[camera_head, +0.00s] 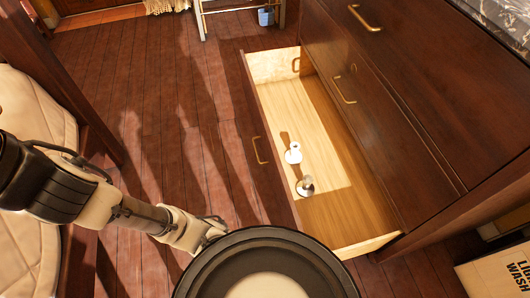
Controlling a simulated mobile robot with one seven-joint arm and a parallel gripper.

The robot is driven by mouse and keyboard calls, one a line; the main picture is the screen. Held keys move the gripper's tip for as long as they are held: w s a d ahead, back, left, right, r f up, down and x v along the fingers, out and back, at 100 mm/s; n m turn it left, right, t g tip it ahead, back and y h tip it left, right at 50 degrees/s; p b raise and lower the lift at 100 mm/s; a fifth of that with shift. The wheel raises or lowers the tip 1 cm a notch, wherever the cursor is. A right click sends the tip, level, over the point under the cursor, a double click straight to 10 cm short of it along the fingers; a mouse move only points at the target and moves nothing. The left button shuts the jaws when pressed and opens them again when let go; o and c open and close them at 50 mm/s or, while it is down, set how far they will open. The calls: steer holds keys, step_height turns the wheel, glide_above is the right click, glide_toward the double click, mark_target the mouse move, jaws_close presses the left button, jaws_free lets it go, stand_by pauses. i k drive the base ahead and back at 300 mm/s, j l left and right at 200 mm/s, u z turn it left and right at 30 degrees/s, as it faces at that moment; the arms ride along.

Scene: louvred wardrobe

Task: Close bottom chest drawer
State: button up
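The bottom chest drawer (268,160) is pulled far out of the dark wooden chest (405,85). Its pale wooden inside shows, and its dark front panel with a brass handle (260,150) faces left. A small white object (293,153) and a small metallic-and-white object (306,186) are in the drawer. My gripper (212,228) is at the lower middle, left of the drawer's near end and apart from the handle. Its tip is partly hidden behind my round body part, and whether its fingers are open cannot be told.
The drawers above, with brass handles (343,90), look shut. Plank floor (180,110) is clear left of the drawer. A cream cushioned seat (30,110) with a dark wooden frame is at the left. A rack (203,20) stands at the back. A lettered box (500,272) is at the lower right.

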mark_target(349, 211)
steer(key=k+z, duration=0.75)
steer(key=z, duration=0.25)
steer(key=i+j+z, duration=0.15)
steer(key=j, duration=0.2)
